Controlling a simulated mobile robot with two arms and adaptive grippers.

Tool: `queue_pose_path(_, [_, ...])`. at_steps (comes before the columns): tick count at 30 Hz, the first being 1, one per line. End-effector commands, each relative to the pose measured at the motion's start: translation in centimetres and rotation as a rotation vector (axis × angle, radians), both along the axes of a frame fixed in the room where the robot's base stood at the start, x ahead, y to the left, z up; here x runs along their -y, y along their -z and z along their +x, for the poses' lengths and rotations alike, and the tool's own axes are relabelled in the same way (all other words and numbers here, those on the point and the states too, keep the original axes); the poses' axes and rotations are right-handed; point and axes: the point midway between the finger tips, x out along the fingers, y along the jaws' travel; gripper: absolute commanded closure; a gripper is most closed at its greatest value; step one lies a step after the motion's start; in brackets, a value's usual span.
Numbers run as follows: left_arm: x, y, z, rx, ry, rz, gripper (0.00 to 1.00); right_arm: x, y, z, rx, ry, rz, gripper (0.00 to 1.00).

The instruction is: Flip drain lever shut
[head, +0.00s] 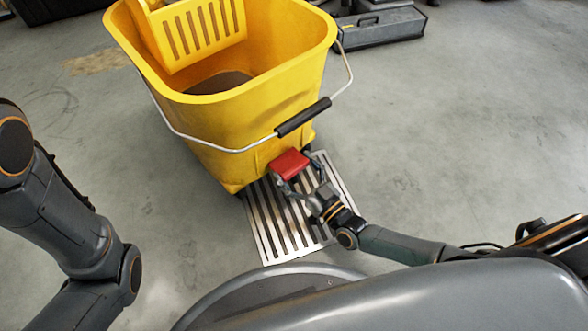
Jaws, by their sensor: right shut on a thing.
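A yellow mop bucket (245,118) stands on the floor at the top middle, with dark contents at its bottom. A red drain lever (289,164) sits low on its front face. My right gripper (293,177) reaches in from the right, with its fingers around the red lever and shut on it. The fingers partly cover the lever's lower edge. My left arm shows at the left edge, but its gripper is outside the view.
A slotted metal floor drain grate (280,222) lies under and in front of the bucket. The bucket's wire handle with a black grip (303,117) hangs down in front, above the lever. A grey toolbox (381,27) lies at the back. Floor to the right is clear.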

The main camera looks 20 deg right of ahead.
Motion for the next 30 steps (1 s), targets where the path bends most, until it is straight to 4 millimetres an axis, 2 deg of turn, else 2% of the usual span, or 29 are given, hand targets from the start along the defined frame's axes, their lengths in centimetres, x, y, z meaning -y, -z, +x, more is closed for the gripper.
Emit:
queue_pose_path(4, [0.0, -0.1, 0.0, 0.000, 0.000, 0.000, 0.55, 0.0, 0.0, 0.0, -0.002, 0.000, -0.001, 0.47])
queue_pose_path(5, [0.0, -0.1, 0.0, 0.000, 0.000, 0.000, 0.55, 0.0, 0.0, 0.0, -0.002, 0.000, -0.001, 0.11])
queue_pose_path(6, [0.0, -0.1, 0.0, 0.000, -0.001, 0.000, 0.55, 0.0, 0.0, 0.0, -0.002, 0.000, -0.001, 0.03])
queue_pose_path(7, [0.0, -0.1, 0.0, 0.000, -0.001, 0.000, 0.55, 0.0, 0.0, 0.0, -0.002, 0.000, -0.001, 0.00])
queue_pose_path(20, [-0.1, -0.1, 0.0, 0.000, 0.000, -0.002, 0.55, 0.2, 0.2, -0.5, -0.005, 0.000, -0.002, 0.00])
queue_pose_path(23, [0.0, -0.1, 0.0, 0.000, -0.001, -0.001, 0.55, 0.7, 0.4, -1.6, -0.007, 0.000, -0.003, 0.00])
queue_pose_path(30, [0.0, -0.1, 0.0, 0.001, -0.001, -0.001, 0.55, 2.5, 1.1, -6.3, -0.008, -0.001, -0.002, 0.00])
